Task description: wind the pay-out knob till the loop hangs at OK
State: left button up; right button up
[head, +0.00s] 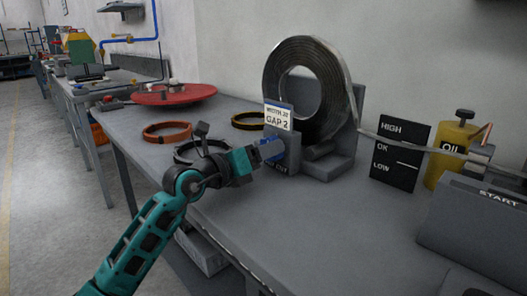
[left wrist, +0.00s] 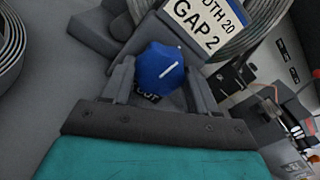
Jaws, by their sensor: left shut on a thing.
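The blue pay-out knob (left wrist: 160,68), with a white line on it, sits at the foot of the coil stand, above a dark label partly reading "OUT". My left gripper (head: 270,149) is shut on the knob, with a finger on each side in the left wrist view. The upright coil (head: 306,58) stands behind it, with a "GAP 2" card in front. A metal strip (head: 368,133) runs from the coil to the right, sagging little. It crosses in front of the black HIGH/OK/LOW board (head: 397,181), between the words HIGH and OK as seen from here. My right gripper is out of view.
A yellow OIL can (head: 437,170) and a grey START housing (head: 470,228) stand to the right. Orange (head: 167,139) and dark yellow rings lie on the bench left of the stand, with a red round plate (head: 160,97) farther back. The front bench top is clear.

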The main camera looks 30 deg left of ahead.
pick_arm(q)
jog(key=shift+m, duration=1)
jog(key=m, duration=0.2)
jog(key=shift+m, duration=0.4)
jog(key=m, duration=0.3)
jog(key=shift+m, duration=1)
jog(key=shift+m, duration=0.3)
jog(key=o, duration=1.1)
jog(key=shift+c, duration=0.2)
